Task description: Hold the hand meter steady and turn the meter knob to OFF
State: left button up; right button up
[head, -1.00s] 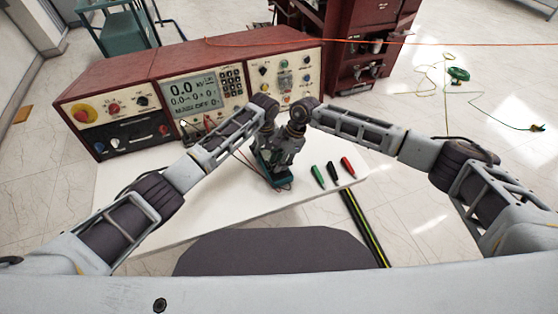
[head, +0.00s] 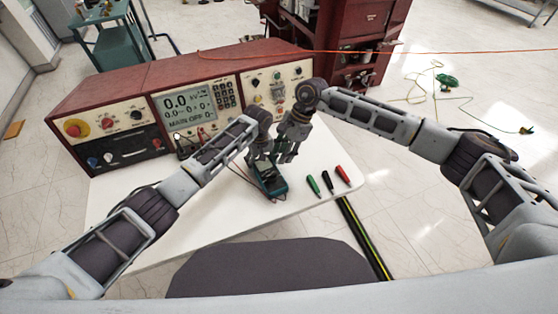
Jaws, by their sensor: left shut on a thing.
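The hand meter (head: 272,184), a small teal-edged device with a dark face, lies on the white table in the head view. My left gripper (head: 258,162) is at its far end and shut on it. My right gripper (head: 287,156) hangs just above and to the right of the meter's far end, seemingly apart from it. Its fingers are too small to tell whether they are open or shut. The meter knob is hidden or too small to make out.
A red test console (head: 195,100) with a display stands behind the meter. Thin leads run from the meter. A dark chair (head: 270,268) is at the table's front.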

jog(key=shift+v, duration=1.25)
pick_arm(q)
jog(key=o, duration=1.4)
jog(key=shift+c, duration=0.2)
jog(key=shift+r, duration=0.15)
notch_tip(320, 180, up, 12)
jog(key=shift+f, duration=0.2)
pick_arm(e)
jog(key=shift+f, duration=0.1)
